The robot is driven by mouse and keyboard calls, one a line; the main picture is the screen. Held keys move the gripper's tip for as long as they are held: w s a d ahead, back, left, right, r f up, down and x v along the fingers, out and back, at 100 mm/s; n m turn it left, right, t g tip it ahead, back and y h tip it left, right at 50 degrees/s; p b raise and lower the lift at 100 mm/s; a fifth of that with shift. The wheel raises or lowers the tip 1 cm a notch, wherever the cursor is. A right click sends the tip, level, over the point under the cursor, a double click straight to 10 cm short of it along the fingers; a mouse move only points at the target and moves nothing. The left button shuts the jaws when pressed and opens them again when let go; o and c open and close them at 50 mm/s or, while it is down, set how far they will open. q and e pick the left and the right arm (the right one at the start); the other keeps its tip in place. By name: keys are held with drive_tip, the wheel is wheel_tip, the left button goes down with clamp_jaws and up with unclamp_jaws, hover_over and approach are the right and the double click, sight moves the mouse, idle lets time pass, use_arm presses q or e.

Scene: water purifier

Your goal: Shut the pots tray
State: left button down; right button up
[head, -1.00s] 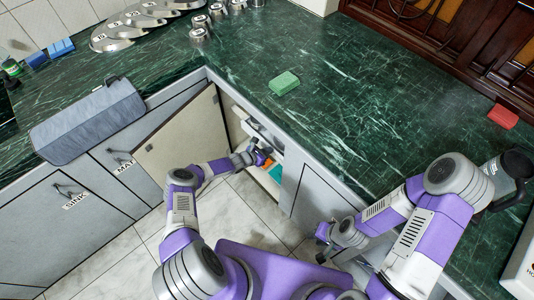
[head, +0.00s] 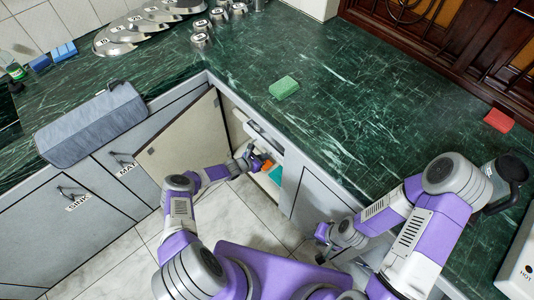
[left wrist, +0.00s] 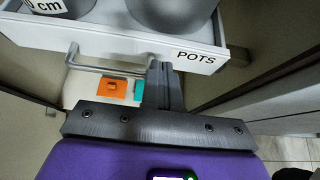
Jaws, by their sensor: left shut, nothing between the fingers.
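The pots tray (left wrist: 150,42) is a light sliding tray with a "POTS" label on its front and a metal bar handle (left wrist: 95,66). Grey pots (left wrist: 172,12) stand in it. In the head view the tray (head: 264,138) sticks out of the open corner cabinet. My left gripper (head: 252,158) is in front of the cabinet opening, and its shut, empty fingers (left wrist: 162,72) are at the lower edge of the tray front, right of the handle. I cannot tell if they touch it. My right gripper (head: 322,243) is low, away from the tray; its jaw opening is unclear.
The beige cabinet door (head: 185,145) stands open left of my left arm. Orange (left wrist: 112,90) and teal (left wrist: 138,91) items are below the tray.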

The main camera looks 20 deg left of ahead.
use_arm(q)
drive_tip(key=p+v, duration=0.5)
drive_tip(key=v, duration=0.5)
drive_tip(key=shift+s, duration=0.2)
drive_tip(key=shift+a, duration=0.1)
drive_tip(key=s+d+r+m+g+h, duration=0.1)
drive_tip(key=s+d+r+m+g, duration=0.1)
drive_tip(key=s+d+m+g, duration=0.35)
drive_tip(key=s+d+r+m+g, duration=0.25)
drive_tip(key=s+d+m, duration=0.35)
drive_tip(key=d+m, duration=0.35)
drive_tip(key=s+r+m+y, duration=0.1)
drive_tip(key=s+r+m, duration=0.3)
drive_tip(key=s+m, duration=0.2)
drive_tip(key=s+a+r+m+g+y, duration=0.1)
drive_tip(key=s+r+m+y, duration=0.1)
drive_tip(key=s+r+m, duration=0.3)
drive_tip(key=s, duration=0.4)
drive_tip(key=shift+a+r+m, duration=0.25)
drive_tip(key=shift+m, duration=0.15)
